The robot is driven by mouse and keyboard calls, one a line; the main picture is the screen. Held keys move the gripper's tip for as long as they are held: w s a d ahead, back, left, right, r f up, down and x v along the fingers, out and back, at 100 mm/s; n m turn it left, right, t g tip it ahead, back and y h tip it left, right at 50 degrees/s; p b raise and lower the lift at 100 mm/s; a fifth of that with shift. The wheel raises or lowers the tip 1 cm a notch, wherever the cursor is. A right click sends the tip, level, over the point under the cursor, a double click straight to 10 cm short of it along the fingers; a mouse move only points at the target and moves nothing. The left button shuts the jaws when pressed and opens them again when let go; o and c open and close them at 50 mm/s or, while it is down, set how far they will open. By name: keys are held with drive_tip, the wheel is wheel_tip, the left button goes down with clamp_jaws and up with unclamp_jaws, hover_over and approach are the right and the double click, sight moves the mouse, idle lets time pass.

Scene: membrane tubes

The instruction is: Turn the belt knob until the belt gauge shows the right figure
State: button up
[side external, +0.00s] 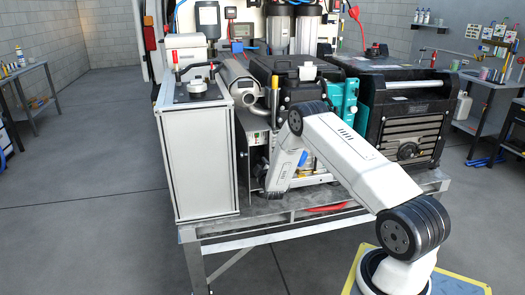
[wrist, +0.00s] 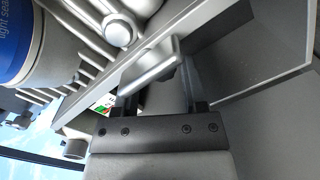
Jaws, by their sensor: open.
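In the wrist view, my gripper (wrist: 160,97) is open, with one dark finger on each side. A silver bar-shaped knob (wrist: 150,64) shows just beyond and between the fingers; it may be the belt knob. I cannot tell whether the fingers touch it. A small patch with green and red marks (wrist: 103,106), perhaps part of a gauge, shows left of the gripper, mostly hidden. No figure can be read. In the side external view, my arm reaches down to the front of the machine (side external: 257,130); the fingertips, knob and gauge cannot be made out there.
In the wrist view, a blue and grey cylinder (wrist: 22,40), ribbed metal and a round silver cap (wrist: 120,29) lie at upper left. A grey panel (wrist: 245,50) is close on the right. A tall white cabinet (side external: 203,160) and a black generator-like unit (side external: 405,120) flank the machine.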

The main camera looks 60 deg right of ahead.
drive_tip(key=s+a+f+n, duration=0.1)
drive_tip(key=s+a+n, duration=0.1)
drive_tip(key=a+n, duration=0.1)
drive_tip(key=s+a+f+n, duration=0.2)
drive_tip(key=a+n, duration=0.1)
drive_tip(key=n, duration=0.1)
drive_tip(key=s+a+f+n, duration=0.1)
drive_tip(key=s+a+n, duration=0.1)
drive_tip(key=a+n, duration=0.1)
drive_tip(key=shift+s+a+f+n, duration=0.2)
drive_tip(key=shift+a+n, duration=0.05)
drive_tip(key=shift+n, duration=0.15)
drive_tip(key=s+a+r+m+g+y, duration=0.1)
drive_tip(key=a+r+m+y, duration=0.3)
drive_tip(key=a, duration=0.6)
drive_tip(key=s+a+r+m+g+y, duration=0.1)
drive_tip(key=a+r+m+g+y, duration=0.2)
drive_tip(key=a, duration=0.8)
drive_tip(key=shift+r+m+y, duration=0.8)
drive_tip(key=shift+r+y, duration=0.45)
drive_tip(key=shift+y, duration=0.65)
idle(0.3)
